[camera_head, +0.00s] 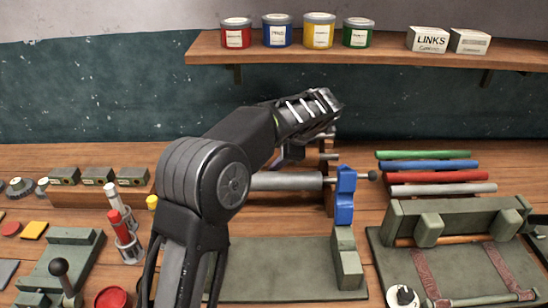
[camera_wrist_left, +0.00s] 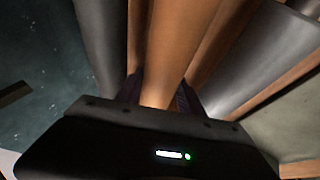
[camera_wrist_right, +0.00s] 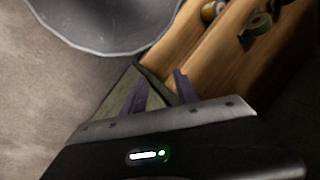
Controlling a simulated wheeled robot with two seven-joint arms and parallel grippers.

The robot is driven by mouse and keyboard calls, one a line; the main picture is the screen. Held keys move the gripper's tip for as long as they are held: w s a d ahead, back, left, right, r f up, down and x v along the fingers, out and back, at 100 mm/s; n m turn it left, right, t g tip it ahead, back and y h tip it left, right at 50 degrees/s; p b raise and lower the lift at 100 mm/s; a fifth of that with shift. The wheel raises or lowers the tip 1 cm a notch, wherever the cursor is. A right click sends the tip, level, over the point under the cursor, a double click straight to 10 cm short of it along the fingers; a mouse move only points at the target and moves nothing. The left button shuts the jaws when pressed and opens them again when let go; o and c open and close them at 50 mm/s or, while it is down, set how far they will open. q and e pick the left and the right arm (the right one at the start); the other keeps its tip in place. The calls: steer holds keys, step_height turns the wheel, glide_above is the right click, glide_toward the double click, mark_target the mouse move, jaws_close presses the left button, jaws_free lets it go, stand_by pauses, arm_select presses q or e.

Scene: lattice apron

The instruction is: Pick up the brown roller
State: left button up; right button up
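The brown roller (camera_wrist_left: 192,45) fills the middle of the left wrist view as a smooth orange-brown cylinder. In the head view it does not show clearly, as my left arm covers that place. My left gripper (camera_head: 287,157) is at the rack, pointing down. Its fingers show in the left wrist view (camera_wrist_left: 159,95), one on each side of the brown roller. I cannot tell whether they press on it. My right gripper (camera_wrist_right: 160,92) shows only in the right wrist view, with its fingers apart and nothing between them.
Grey rollers lie on both sides of the brown one in the left wrist view (camera_wrist_left: 100,45); one grey roller (camera_head: 285,181) shows in the head view by a blue clamp (camera_head: 345,195). Coloured rods (camera_head: 440,177) lie right. Paint cans (camera_head: 277,31) stand on the shelf (camera_head: 380,52).

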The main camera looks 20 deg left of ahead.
mark_target(276, 151)
arm_select(q)
jaws_close()
steer(key=shift+r, duration=0.15)
stand_by(0.4)
steer(key=shift+w+r, duration=0.15)
steer(key=shift+r, duration=0.4)
step_height(276, 151, up, 6)
steer(key=shift+b, duration=0.45)
steer(key=shift+r+p, duration=0.55)
steer(key=shift+r, duration=0.85)
steer(key=shift+r+p, duration=0.1)
steer(key=shift+p, duration=0.3)
